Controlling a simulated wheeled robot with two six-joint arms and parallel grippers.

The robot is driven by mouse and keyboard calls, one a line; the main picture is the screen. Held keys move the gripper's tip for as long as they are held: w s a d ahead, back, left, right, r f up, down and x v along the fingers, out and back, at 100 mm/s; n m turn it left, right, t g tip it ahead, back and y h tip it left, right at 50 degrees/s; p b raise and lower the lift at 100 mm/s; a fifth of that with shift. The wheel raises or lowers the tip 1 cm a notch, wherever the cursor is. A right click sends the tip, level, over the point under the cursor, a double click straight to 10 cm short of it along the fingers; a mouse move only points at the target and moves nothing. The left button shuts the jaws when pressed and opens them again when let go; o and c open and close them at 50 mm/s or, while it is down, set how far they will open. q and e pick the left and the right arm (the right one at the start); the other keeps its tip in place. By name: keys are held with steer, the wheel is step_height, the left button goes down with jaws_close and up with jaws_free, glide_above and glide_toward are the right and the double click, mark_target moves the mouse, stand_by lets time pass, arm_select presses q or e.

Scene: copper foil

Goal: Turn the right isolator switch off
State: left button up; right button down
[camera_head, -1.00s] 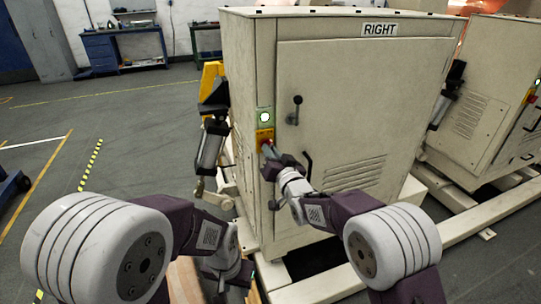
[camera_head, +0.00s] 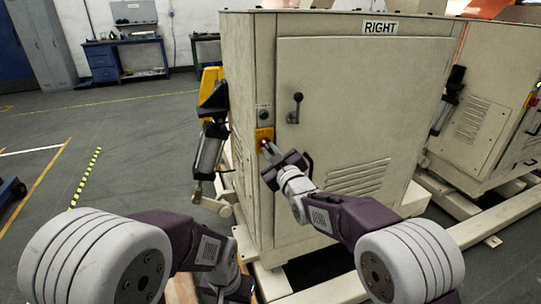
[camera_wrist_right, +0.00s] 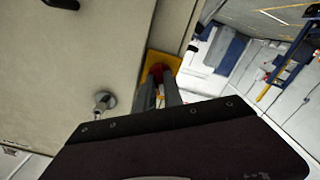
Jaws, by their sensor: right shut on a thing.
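The cabinet (camera_head: 330,90) labelled RIGHT stands in front of me. Its isolator switch (camera_head: 264,134) is a yellow plate with a red knob on the narrow left strip of the front. In the right wrist view the yellow plate (camera_wrist_right: 163,67) and red knob sit just beyond the fingers. My right gripper (camera_head: 270,149) is at the switch, shut on the red knob, which its fingers mostly hide. It also shows in the right wrist view (camera_wrist_right: 165,92). The round indicator lamp (camera_head: 264,114) above the switch is dark. My left arm is low at the left; its gripper's fingers cannot be made out.
A door handle (camera_head: 295,108) sticks out right of the switch. A grey cylinder on a yellow bracket (camera_head: 211,90) stands left of the cabinet. A second cabinet (camera_head: 490,110) is at the right. The floor at the left is open.

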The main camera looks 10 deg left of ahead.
steer(key=shift+n+b, duration=0.5)
steer(key=shift+n, duration=0.9)
steer(key=c, duration=1.5)
jaws_free()
steer(key=shift+o, duration=0.2)
steer(key=v, duration=0.9)
steer(key=shift+d, duration=0.1)
